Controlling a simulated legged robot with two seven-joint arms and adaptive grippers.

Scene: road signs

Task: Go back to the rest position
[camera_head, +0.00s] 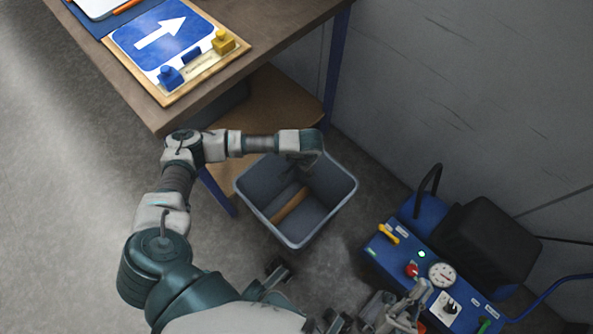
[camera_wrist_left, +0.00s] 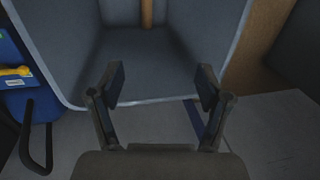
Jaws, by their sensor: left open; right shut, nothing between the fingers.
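My left arm reaches across to a grey bin (camera_head: 346,196) on the floor. My left gripper (camera_head: 298,166) points down over the far side of the bin, partly hidden by its own wrist. In the left wrist view the left gripper (camera_wrist_left: 159,88) is open, with nothing between its fingers, and the bin (camera_wrist_left: 215,40) lies beyond them. A brown bar (camera_head: 290,204) lies inside the bin, and its end shows in the left wrist view (camera_wrist_left: 146,12). My right gripper (camera_head: 422,292) is low at the right, shut and empty, in front of the blue machine.
A wooden table (camera_head: 265,35) at the top left carries a clipboard (camera_head: 233,58) with a blue arrow sign (camera_head: 150,48). A blue machine (camera_head: 385,245) with a gauge and a black handle stands right of the bin. Grey floor (camera_head: 60,210) is clear at the left.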

